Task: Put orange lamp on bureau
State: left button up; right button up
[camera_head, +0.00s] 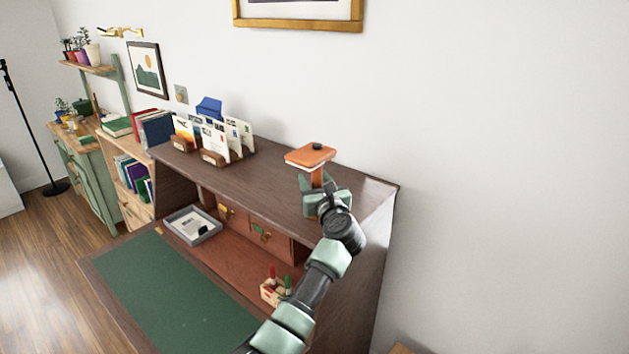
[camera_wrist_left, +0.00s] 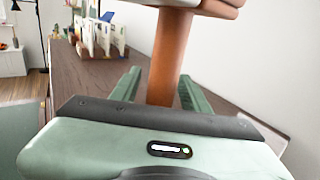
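The orange lamp (camera_head: 310,155) is over the right part of the bureau's (camera_head: 270,160) dark wood top. It has a flat orange and white head and an orange stem, and looks upright. My left gripper (camera_head: 322,192) is at the stem, below the head. In the left wrist view the stem (camera_wrist_left: 170,58) rises between the two green fingers, which are apart, with a visible gap on the left side. The lamp's base is hidden behind the gripper, so I cannot tell whether it rests on the top. My right gripper is not in view.
Letter holders (camera_head: 215,140) with cards and a blue object (camera_head: 209,107) stand on the left of the bureau top. Lower down are a grey tray (camera_head: 193,224), a small wooden box (camera_head: 274,290) and a green writing mat (camera_head: 165,290). A white wall is close behind.

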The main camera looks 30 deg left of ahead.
pick_arm(q)
jog(key=shift+r, duration=0.2)
jog(key=shift+s+d+f, duration=0.15)
jog(key=shift+s+d, duration=0.05)
jog(key=shift+d, duration=0.1)
jog(key=b+v, duration=0.3)
jog(key=v, duration=0.7)
jog(key=shift+s+d, duration=0.15)
jog(key=shift+s, duration=0.1)
jog(key=shift+s+d, duration=0.3)
